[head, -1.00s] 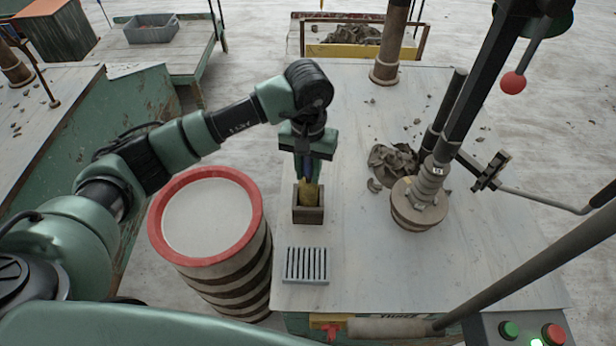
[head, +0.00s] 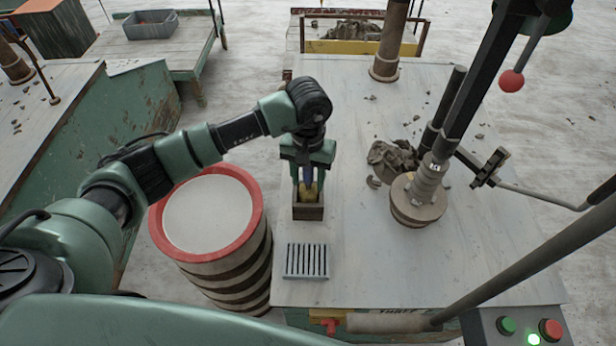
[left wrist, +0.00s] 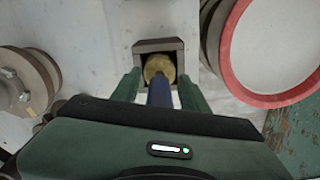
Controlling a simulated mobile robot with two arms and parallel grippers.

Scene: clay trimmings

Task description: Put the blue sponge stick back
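The blue sponge stick (head: 308,174) stands with its yellow sponge end down in a small square brown box (head: 308,213) on the pale table. My left gripper (head: 308,182) is above the box, pointing down, with its fingers spread on either side of the stick. In the left wrist view, the blue handle (left wrist: 161,93) lies between the two green fingers with gaps on both sides. The yellow sponge (left wrist: 158,68) shows inside the box's rim (left wrist: 158,46). How deep the sponge sits is hard to tell. My right gripper is not in view.
A grey slotted rack (head: 306,261) lies in front of the box. A red-rimmed barrel (head: 256,196) stands left of the table. To the right are a round wheel stack (head: 417,202), clay scraps (head: 393,160) and a dark slanted lever column (head: 470,90). Table between box and wheel is clear.

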